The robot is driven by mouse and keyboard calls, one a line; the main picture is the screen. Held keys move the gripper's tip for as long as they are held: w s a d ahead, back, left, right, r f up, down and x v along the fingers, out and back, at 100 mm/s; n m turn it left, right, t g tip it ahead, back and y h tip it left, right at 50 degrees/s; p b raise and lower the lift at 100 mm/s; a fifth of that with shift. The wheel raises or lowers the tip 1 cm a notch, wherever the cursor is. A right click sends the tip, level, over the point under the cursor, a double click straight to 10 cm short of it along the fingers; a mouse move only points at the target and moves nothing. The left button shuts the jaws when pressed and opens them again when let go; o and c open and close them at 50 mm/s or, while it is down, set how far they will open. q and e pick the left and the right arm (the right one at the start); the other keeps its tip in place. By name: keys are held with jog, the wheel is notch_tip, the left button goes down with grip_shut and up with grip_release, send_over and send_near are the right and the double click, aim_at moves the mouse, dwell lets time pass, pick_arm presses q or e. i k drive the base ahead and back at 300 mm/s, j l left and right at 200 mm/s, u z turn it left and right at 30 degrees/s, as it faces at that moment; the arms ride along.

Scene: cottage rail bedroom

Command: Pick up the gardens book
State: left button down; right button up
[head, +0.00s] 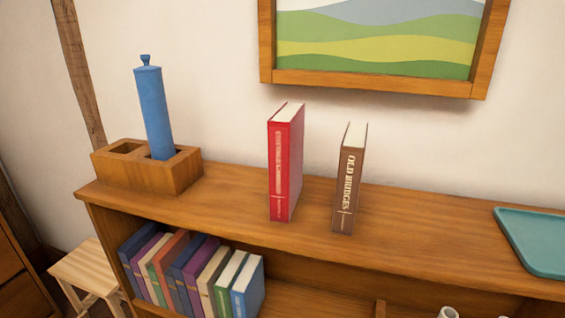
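Two books stand upright and apart on the shelf top. The red book (285,165) has pale spine lettering too small for me to read. The brown book (348,180) to its right reads "OLD BRIDGES". On the lower shelf, a row of several books (178,272) leans together, with a green one (229,284) and a blue one (248,287) at the right end. Their titles are not readable, so I cannot tell which book is the gardens book. Neither of my grippers is in view.
A wooden two-slot holder (172,182) with a blue cylinder (152,110) stands at the shelf's left end. A teal tray (530,240) lies at the right. The shelf top (420,225) between brown book and tray is clear. A framed picture (375,82) hangs above; a stool (88,270) is lower left.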

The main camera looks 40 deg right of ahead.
aim_at(285, 128)
jog(key=z, duration=1.55)
